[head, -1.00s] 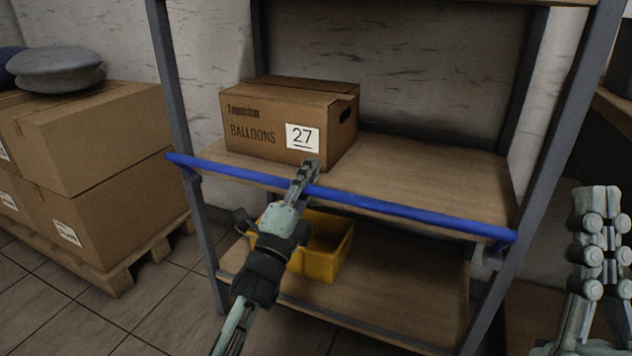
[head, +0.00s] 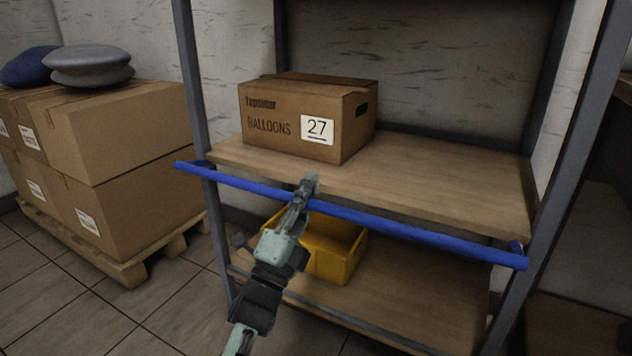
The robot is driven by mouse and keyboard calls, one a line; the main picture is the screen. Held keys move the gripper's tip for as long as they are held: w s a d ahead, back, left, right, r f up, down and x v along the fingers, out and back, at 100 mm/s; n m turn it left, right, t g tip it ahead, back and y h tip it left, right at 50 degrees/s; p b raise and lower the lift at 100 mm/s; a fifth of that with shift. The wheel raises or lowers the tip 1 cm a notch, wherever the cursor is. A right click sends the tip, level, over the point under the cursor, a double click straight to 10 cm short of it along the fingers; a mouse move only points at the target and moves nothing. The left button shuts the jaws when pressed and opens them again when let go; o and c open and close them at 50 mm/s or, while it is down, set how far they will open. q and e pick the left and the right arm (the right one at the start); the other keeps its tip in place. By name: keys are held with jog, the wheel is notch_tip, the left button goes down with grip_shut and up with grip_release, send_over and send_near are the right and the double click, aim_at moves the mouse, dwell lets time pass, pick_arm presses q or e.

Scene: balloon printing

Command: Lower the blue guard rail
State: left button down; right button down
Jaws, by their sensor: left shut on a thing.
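The blue guard rail (head: 400,224) runs across the front of the shelf unit, a little out from the front edge of the upper wooden shelf (head: 450,185) and about level with it. Blue arms join it to the posts at both ends. My left gripper (head: 307,188) is shut on the rail left of its middle, its fingertips reaching just above the bar. My right gripper is out of view.
A cardboard balloon box (head: 290,118) labelled 27 stands on the upper shelf behind the rail. A yellow bin (head: 345,262) sits on the lower shelf, partly hidden by my left arm. Stacked cartons (head: 125,135) stand on a pallet (head: 125,265) at the left.

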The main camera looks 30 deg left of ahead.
pick_arm(q)
jog(key=shift+s+a, duration=0.1)
jog(key=shift+s, duration=0.7)
dwell(0.7)
jog(key=c, duration=2)
grip_release()
jog(key=shift+r, duration=0.1)
jog(key=shift+o, duration=1.2)
jog(key=shift+s+a+r, duration=0.1)
jog(key=shift+o, duration=1)
